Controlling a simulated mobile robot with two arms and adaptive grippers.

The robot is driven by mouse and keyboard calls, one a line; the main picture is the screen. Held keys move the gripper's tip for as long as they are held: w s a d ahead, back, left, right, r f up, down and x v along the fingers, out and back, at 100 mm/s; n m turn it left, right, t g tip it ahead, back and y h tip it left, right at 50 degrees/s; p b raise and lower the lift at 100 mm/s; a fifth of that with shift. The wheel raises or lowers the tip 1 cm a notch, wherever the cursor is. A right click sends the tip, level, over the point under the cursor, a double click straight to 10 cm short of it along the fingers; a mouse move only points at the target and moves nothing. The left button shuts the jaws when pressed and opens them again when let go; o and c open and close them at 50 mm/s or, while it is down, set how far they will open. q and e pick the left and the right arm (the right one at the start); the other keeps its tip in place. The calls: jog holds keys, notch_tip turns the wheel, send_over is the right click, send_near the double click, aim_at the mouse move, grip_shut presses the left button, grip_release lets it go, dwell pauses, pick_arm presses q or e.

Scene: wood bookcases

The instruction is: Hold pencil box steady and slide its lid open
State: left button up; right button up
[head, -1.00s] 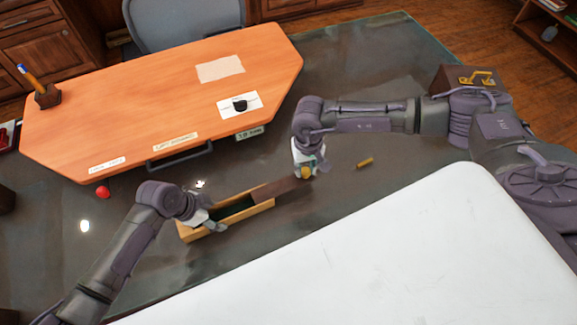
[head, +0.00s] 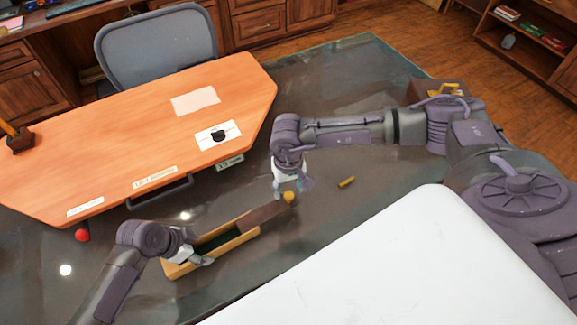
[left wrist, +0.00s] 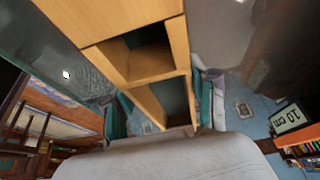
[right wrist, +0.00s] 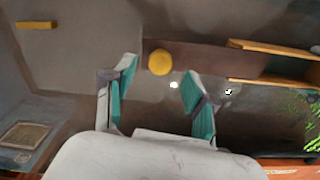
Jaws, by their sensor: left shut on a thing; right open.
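The pencil box (head: 215,250) is a long light-wood box on the dark glass table, with a dark inside. Its brown lid (head: 265,216) sticks out far past the right end, leaving much of the box open. A round yellow knob (head: 289,197) is on the lid's outer end. My left gripper (head: 200,258) is shut on the box's side wall near its left end; the box wall (left wrist: 165,100) shows between the fingers in the left wrist view. My right gripper (head: 290,188) is open and empty, just above the knob; the knob (right wrist: 159,62) appears beyond its spread fingertips (right wrist: 160,75).
A small yellow block (head: 346,182) lies right of the lid. An orange board (head: 130,130) with labels and a black handle lies behind the box. A red ball (head: 82,235) is at left. A white surface (head: 420,260) fills the front. A brown case (head: 430,92) stands behind my right arm.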

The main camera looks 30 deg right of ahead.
notch_tip(320, 180, up, 10)
jog(key=shift+f, duration=0.2)
pick_arm(q)
jog(key=o, duration=1.5)
